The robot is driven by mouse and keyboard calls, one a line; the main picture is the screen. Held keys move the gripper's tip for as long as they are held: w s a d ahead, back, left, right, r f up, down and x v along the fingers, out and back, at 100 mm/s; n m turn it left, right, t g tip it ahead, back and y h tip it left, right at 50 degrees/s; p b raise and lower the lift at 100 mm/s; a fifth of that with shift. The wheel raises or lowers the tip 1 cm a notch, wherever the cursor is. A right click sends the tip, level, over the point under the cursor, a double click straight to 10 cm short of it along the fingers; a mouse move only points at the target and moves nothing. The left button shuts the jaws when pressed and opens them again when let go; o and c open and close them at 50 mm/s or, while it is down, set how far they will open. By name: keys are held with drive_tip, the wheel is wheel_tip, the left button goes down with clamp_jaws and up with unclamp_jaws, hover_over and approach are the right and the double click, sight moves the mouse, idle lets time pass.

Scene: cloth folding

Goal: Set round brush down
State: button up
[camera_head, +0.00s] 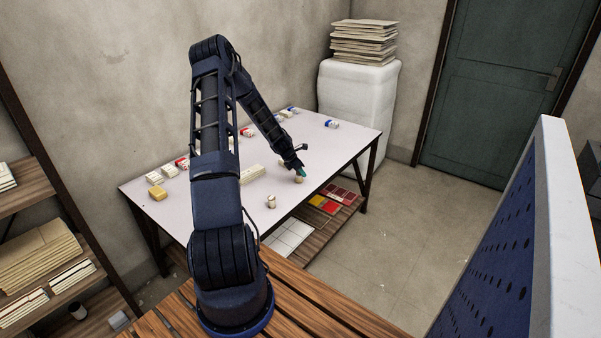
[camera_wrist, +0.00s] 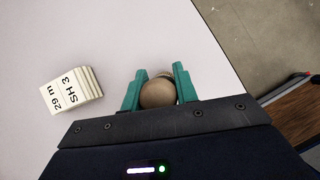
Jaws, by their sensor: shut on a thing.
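My gripper (camera_head: 299,170) reaches over the right front part of the white table (camera_head: 200,205). In the wrist view its green fingers (camera_wrist: 157,90) are shut on a round, tan-brown thing, the round brush (camera_wrist: 158,93). The brush sits between the two fingers, and I see mostly its rounded top. In the head view the brush (camera_head: 298,180) is a small tan shape just under the fingertips, at or just above the table top. I cannot tell whether it touches the table.
A small pale cylinder (camera_head: 271,201) stands near the front edge. A stack of labelled cards (camera_wrist: 71,91) lies left of my gripper. The table edge is close on the right.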

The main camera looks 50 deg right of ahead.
drive_tip(key=shift+f, duration=0.15)
drive_tip(key=o, duration=1)
drive_tip(key=v, duration=1.2)
drive_tip(key=shift+w+r, duration=0.1)
drive_tip(key=shift+r, duration=0.1)
